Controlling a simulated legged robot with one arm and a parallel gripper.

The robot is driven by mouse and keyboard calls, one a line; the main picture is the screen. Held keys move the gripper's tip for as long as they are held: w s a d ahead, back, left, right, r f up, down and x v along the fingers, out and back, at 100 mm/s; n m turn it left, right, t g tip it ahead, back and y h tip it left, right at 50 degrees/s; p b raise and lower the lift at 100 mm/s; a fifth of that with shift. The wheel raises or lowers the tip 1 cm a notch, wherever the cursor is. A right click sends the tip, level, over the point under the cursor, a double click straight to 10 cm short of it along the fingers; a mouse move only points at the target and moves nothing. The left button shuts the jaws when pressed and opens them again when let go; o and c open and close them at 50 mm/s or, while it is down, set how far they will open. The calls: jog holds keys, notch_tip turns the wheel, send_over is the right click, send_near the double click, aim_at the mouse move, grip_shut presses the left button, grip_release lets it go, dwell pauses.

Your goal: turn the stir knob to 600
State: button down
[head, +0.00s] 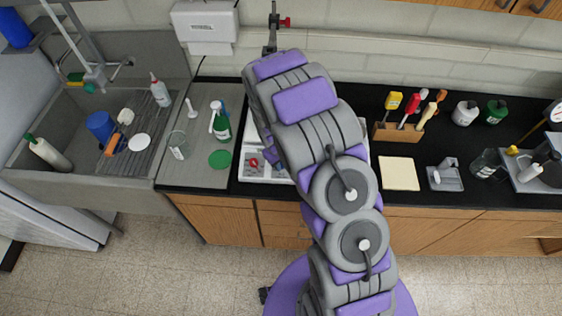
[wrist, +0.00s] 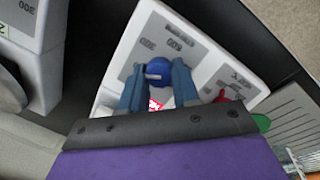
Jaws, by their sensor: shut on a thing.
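A white device panel (wrist: 190,45) with grey printed markings fills the middle of the wrist view. A blue knob (wrist: 158,73) sits on its face, between the two blue-grey fingers of my gripper (wrist: 159,70). My gripper is shut on this knob. A red knob (wrist: 226,97) is to the right on the same panel, apart from the fingers. In the head view the white device (head: 262,167) stands on the counter, mostly hidden behind my arm; the gripper is hidden there.
A sink (head: 75,130) with a bottle and dishes is at the left. A flask, wash bottle (head: 220,122) and green lid (head: 220,159) stand left of the device. A wooden tool rack (head: 397,132) and a cream pad (head: 399,174) are to the right.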

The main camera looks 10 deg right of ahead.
jog(key=m+b, duration=0.2)
jog(key=shift+f+m, duration=0.2)
jog(key=shift+m, duration=0.1)
jog(key=m+b, duration=0.2)
jog(key=m, duration=0.1)
jog(key=shift+s+d+m+y, duration=0.1)
jog(key=shift+m+y, duration=0.2)
jog(key=shift+y, duration=0.1)
jog(key=m, duration=0.3)
jog(key=shift+d+m+y+b, duration=0.1)
jog(key=shift+m+y+b, duration=0.2)
jog(key=shift+b, duration=0.05)
jog(key=m, duration=0.3)
jog(key=shift+s+r+m, duration=0.1)
jog(key=shift+s+m, duration=0.05)
jog(key=shift+m, duration=0.15)
jog(key=m+p, duration=0.2)
jog(key=m, duration=0.3)
jog(key=shift+r+t+y, duration=0.1)
jog(key=shift+t+y, duration=0.3)
jog(key=shift+m+t+p, duration=0.4)
jog(key=shift+m+p, duration=0.85)
jog(key=shift+m, duration=1.05)
